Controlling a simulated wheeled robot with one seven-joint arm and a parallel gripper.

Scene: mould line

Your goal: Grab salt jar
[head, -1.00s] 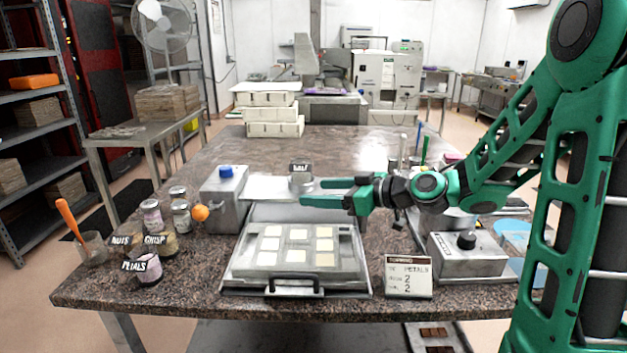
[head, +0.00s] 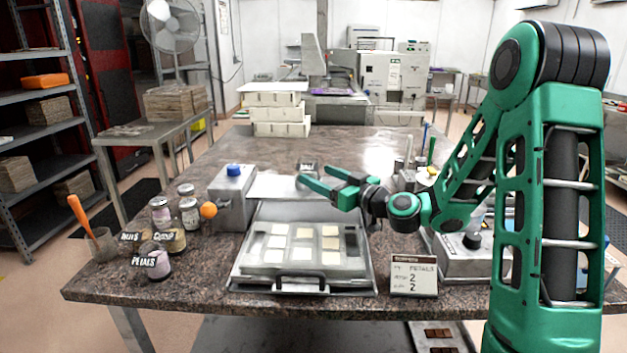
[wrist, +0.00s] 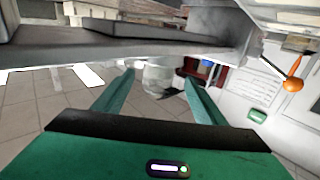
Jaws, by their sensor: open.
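The salt jar (head: 308,168) is a small jar with a dark label. It stands near the metal plate behind the tray, and its lower part is hidden by my fingers in the head view. My gripper (head: 314,174) is open, with its green fingers pointing left and away at the jar. In the wrist view a pale glassy jar (wrist: 162,76) shows between and just beyond the two fingertips (wrist: 158,76). I cannot tell whether either finger touches it.
A tray of pale squares (head: 250,283) lies in front of my gripper. A grey box with a blue knob (head: 232,196) stands left. Labelled jars (head: 160,262) and an orange ball (head: 208,210) sit further left. A sign card (head: 414,276) stands at the front right.

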